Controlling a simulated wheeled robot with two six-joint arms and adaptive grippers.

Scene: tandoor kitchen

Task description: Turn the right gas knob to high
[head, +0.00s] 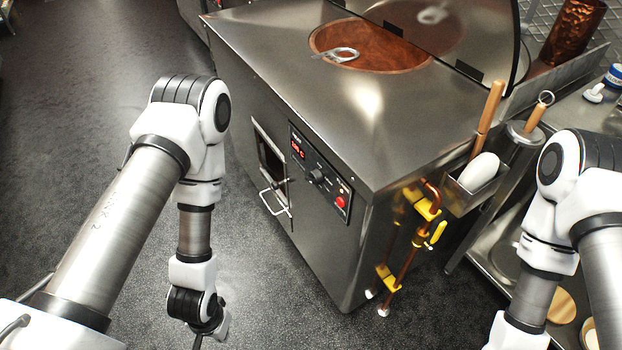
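The control panel (307,160) is on the front of the steel tandoor (330,130). It has a lit red display (298,147), a black knob (316,176) near its middle and a round red control (341,202) at its right end. The setting marks are too small to read. Copper gas pipes (404,255) with yellow valve parts (437,234) run down the tandoor's right side.
A holder (478,190) with a wooden-handled tool juts from the tandoor's right side. A steel counter (560,110) is at right. The floor (90,120) at left is clear.

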